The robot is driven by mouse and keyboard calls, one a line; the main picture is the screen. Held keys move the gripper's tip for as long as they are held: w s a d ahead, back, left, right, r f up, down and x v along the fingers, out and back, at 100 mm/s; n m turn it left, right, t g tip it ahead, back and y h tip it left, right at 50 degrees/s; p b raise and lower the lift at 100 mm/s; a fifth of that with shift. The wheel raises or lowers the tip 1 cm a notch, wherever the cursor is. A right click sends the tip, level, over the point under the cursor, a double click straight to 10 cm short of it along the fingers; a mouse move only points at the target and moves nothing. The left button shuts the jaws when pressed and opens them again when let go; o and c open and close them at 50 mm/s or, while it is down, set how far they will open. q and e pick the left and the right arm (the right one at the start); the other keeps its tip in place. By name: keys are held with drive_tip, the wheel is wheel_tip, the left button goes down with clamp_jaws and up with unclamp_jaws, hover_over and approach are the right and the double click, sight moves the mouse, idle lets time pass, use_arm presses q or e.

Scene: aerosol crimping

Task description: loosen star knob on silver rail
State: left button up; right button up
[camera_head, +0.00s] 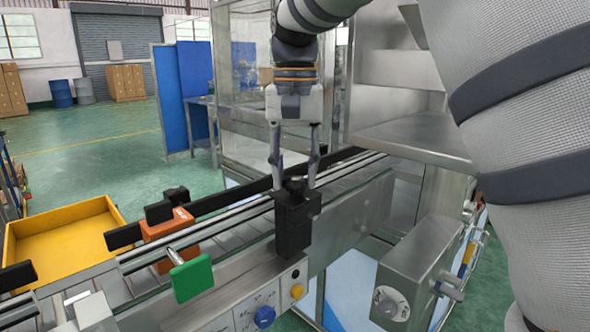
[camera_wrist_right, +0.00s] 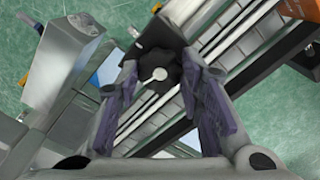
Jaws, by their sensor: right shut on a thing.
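The black star knob (camera_head: 295,183) sits on top of a black clamp block (camera_head: 297,222) on the silver rail (camera_head: 258,208) of the conveyor. My right gripper (camera_head: 294,184) points down from above, with one finger on each side of the knob, shut on it. My left gripper does not show in either view.
An orange block (camera_head: 165,237) and a green plate (camera_head: 192,278) on a rod stand on the conveyor at left. A yellow tray (camera_head: 62,243) lies beyond them. A metal box with a dial (camera_head: 390,303) is at front right, near my right arm.

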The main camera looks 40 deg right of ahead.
sight(295, 179)
drive_tip(key=shift+n, duration=1.3)
drive_tip(key=o, duration=1.2)
wheel_tip(295, 179, up, 12)
